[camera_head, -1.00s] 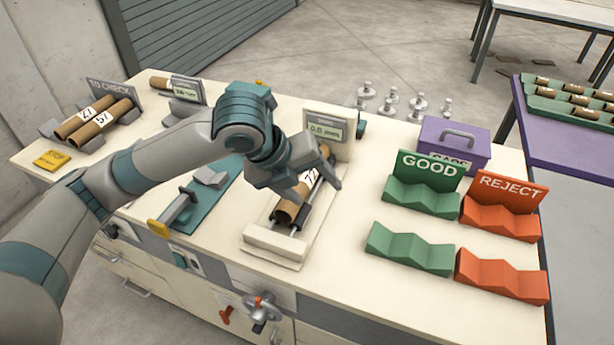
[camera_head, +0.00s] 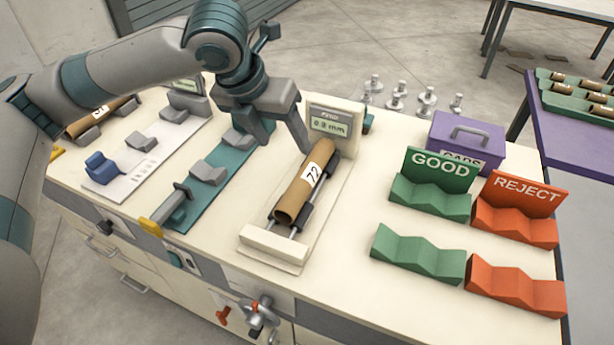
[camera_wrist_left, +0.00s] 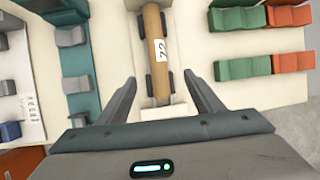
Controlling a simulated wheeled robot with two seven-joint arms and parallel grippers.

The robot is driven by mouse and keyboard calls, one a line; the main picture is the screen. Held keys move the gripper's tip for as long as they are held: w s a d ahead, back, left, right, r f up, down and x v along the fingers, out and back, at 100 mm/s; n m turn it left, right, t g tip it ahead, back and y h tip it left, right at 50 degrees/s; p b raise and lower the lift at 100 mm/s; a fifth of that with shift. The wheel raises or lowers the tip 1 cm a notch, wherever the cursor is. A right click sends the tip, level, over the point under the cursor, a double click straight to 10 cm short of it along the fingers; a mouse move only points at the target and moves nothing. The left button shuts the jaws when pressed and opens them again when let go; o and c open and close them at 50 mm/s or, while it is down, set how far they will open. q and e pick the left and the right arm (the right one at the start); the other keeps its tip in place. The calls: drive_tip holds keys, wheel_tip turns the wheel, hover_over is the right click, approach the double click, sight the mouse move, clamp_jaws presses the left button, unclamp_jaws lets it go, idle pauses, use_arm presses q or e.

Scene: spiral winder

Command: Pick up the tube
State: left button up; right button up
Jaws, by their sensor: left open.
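The brown cardboard tube (camera_head: 306,186) with a white label reading 72 lies on the rollers of the measuring stand (camera_head: 275,246), below a small display (camera_head: 329,122). My left gripper (camera_head: 287,133) is raised above and behind the stand, open and empty, apart from the tube. In the left wrist view, the tube (camera_wrist_left: 155,50) runs away from the camera, in line with the gap between the open fingers (camera_wrist_left: 164,88). Another tube (camera_head: 100,117) at the left is partly hidden by my arm. My right gripper is not in view.
Green GOOD cradles (camera_head: 430,197) and red REJECT cradles (camera_head: 513,222) stand to the right. A purple box (camera_head: 466,141) and several metal weights (camera_head: 425,100) are at the back. A teal fixture (camera_head: 208,180) lies left of the stand.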

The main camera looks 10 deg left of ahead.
use_arm(q)
drive_tip(key=p, duration=0.2)
approach(301, 178)
drive_tip(key=x, duration=0.5)
drive_tip(key=shift+w+d+r, duration=0.1)
drive_tip(key=shift+w+d, duration=0.1)
drive_tip(key=shift+d, duration=0.15)
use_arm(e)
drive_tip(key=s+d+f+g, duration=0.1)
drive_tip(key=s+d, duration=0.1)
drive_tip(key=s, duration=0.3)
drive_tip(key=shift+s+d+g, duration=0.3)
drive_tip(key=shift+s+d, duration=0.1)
use_arm(q)
drive_tip(key=shift+f, duration=0.25)
drive_tip(key=shift+w+f, duration=0.1)
drive_tip(key=shift+f, duration=0.2)
drive_tip(key=x, duration=0.1)
drive_tip(key=p+x, duration=0.1)
drive_tip(key=x, duration=0.2)
drive_tip(key=shift+a+f+p, duration=0.25)
drive_tip(key=shift+p, duration=0.1)
drive_tip(key=c, duration=1.3)
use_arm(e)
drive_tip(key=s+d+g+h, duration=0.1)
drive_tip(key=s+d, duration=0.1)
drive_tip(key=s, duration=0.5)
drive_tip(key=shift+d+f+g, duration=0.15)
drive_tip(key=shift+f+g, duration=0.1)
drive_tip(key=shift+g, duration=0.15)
